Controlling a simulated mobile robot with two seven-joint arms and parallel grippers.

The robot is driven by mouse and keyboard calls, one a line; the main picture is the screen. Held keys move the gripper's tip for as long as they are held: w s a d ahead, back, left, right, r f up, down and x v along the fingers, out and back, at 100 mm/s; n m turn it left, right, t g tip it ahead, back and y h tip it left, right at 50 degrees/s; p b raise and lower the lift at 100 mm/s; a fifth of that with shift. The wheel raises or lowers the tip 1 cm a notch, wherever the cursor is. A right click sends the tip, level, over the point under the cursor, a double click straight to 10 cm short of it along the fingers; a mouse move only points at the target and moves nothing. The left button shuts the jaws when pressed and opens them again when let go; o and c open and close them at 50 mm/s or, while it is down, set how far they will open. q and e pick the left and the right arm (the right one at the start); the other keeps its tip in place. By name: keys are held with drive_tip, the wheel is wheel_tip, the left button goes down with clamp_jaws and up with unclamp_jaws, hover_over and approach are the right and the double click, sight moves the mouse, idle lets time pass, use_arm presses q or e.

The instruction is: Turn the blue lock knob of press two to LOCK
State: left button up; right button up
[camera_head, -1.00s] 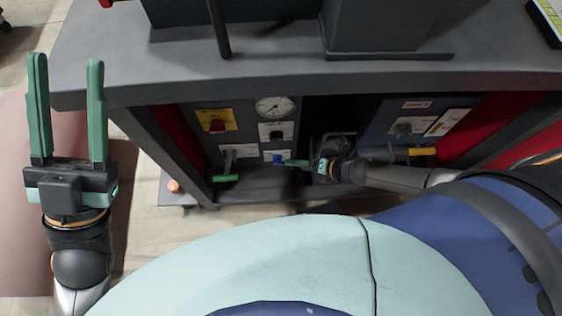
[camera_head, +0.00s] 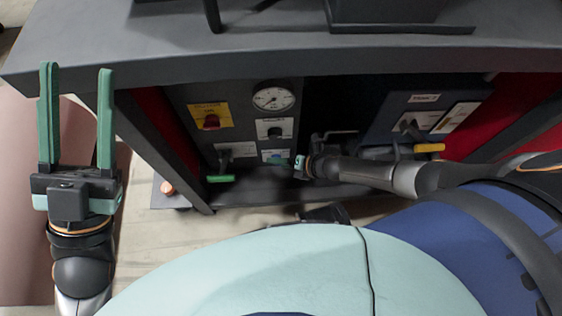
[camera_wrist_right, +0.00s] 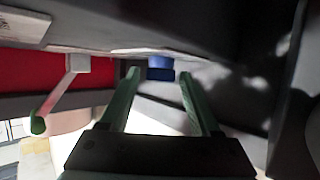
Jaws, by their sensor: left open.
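The blue lock knob (camera_wrist_right: 160,68) shows in the right wrist view, just ahead of the fingertips and centred between them. In the head view it is small on the lower panel, at a white and blue plate (camera_head: 275,156), and hard to make out. My right gripper (camera_wrist_right: 159,78) has its green fingers apart on either side of the knob's line, with no contact that I can see. In the head view the right gripper (camera_head: 298,163) reaches in from the right, beside the plate.
The panel carries a gauge (camera_head: 273,97), a red knob on a yellow plate (camera_head: 211,119), a black knob (camera_head: 275,132) and a green-handled lever (camera_head: 220,179). A yellow-handled lever (camera_head: 429,148) is at the right. The bench top (camera_head: 270,58) overhangs the panel.

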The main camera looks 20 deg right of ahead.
clamp_jaws()
drive_tip(key=shift+w+y, duration=0.1)
drive_tip(key=shift+y, duration=0.2)
drive_tip(key=shift+d+t+y, duration=0.1)
drive_tip(key=shift+t+y, duration=0.2)
idle(0.4)
drive_tip(key=shift+o, duration=1.3)
unclamp_jaws()
